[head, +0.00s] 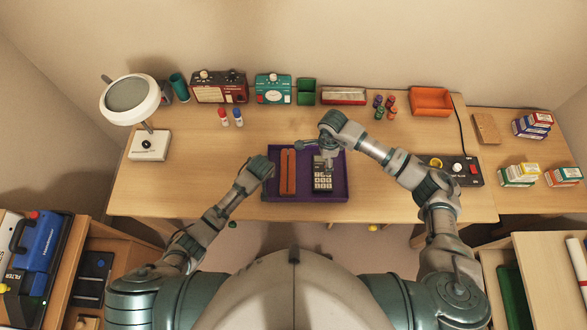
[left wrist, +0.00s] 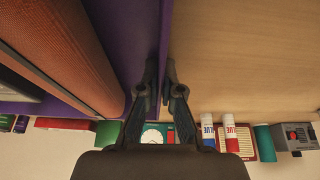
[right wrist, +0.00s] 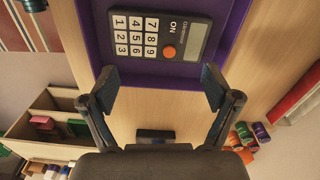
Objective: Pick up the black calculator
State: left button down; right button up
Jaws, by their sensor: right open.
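The black calculator (head: 323,182) lies in the right half of the purple tray (head: 300,198). In the right wrist view the calculator (right wrist: 158,38) shows white number keys, an orange button and a grey display. My right gripper (head: 329,162) is above the calculator's far end. Its fingers (right wrist: 164,88) are spread wide, with nothing between them. My left gripper (head: 271,166) is at the tray's left side. In the left wrist view its fingers (left wrist: 160,88) are close together, one on each side of the tray's rim, and appear to pinch it.
A brown-orange long object (head: 288,172) lies in the tray, left of the calculator. A white lamp (head: 130,98) stands at the desk's left. Glue sticks (head: 231,117), instruments (head: 220,88) and an orange bin (head: 430,101) line the back. The desk left of the tray is clear.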

jog(key=n, duration=1.6)
send_over(321, 171)
notch_tip(321, 171, down, 4)
jog(key=shift+d, duration=0.1)
jog(key=f, duration=0.5)
jog(key=shift+s+d+f, duration=0.1)
jog(key=shift+d+f, duration=0.15)
jog(key=shift+f, duration=0.15)
jog(key=c, duration=1.2)
